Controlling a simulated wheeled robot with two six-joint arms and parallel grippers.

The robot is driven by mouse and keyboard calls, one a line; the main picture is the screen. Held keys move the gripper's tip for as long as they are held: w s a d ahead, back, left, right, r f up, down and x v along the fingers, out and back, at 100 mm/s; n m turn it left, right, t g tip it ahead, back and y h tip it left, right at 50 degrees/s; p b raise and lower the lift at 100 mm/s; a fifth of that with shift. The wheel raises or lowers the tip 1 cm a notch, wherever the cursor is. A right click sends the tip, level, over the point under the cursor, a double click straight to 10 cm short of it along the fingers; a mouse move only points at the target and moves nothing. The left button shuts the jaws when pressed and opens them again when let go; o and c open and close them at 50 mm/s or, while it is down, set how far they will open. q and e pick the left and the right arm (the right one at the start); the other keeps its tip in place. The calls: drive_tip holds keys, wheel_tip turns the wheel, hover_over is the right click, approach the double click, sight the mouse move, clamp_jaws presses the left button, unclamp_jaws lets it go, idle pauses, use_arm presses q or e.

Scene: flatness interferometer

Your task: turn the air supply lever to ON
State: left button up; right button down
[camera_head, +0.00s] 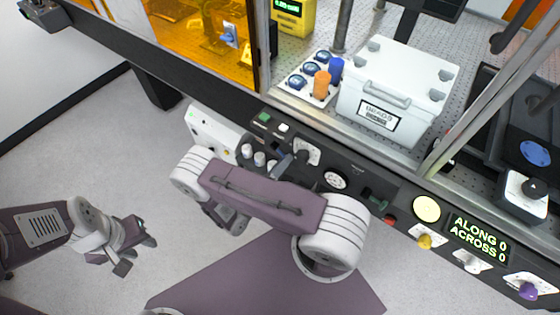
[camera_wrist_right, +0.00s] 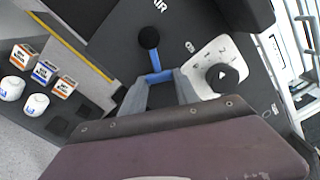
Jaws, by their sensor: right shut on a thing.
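The air supply lever (camera_wrist_right: 153,60) shows in the right wrist view as a blue stem with a black ball end, on the dark panel near the letters "AIR". My right gripper (camera_wrist_right: 160,84) is shut on the blue stem, below the ball. In the head view my right gripper (camera_head: 281,162) reaches the front panel, and my arm and gripper hide most of the lever there. My left gripper (camera_head: 137,254) hangs over the floor at the left, empty, with its fingers apart.
A black knob (camera_wrist_right: 223,77) on a white plate sits right of the lever. A white box (camera_head: 395,95) and an orange cylinder (camera_head: 321,84) stand on the bench above. A display (camera_head: 478,238) is at the right.

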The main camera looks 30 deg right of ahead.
drive_tip(key=shift+s+d+r+n+p, duration=0.1)
drive_tip(key=shift+r+n+p, duration=0.35)
drive_tip(key=shift+n, duration=0.5)
drive_tip(key=shift+s+r+n+p, duration=0.15)
drive_tip(key=shift+r+n+p, duration=0.15)
drive_tip(key=shift+r+n, duration=0.5)
drive_tip(key=shift+s+d+r+n+p, duration=0.1)
drive_tip(key=shift+r+n+p, duration=0.2)
drive_tip(key=shift+n, duration=0.85)
drive_tip(key=c, duration=0.9)
unclamp_jaws()
drive_tip(key=shift+a, duration=0.1)
drive_tip(key=b, duration=0.1)
approach(292, 151)
drive_tip(key=v, duration=0.3)
drive_tip(key=shift+a, duration=0.1)
drive_tip(key=shift+s, duration=0.1)
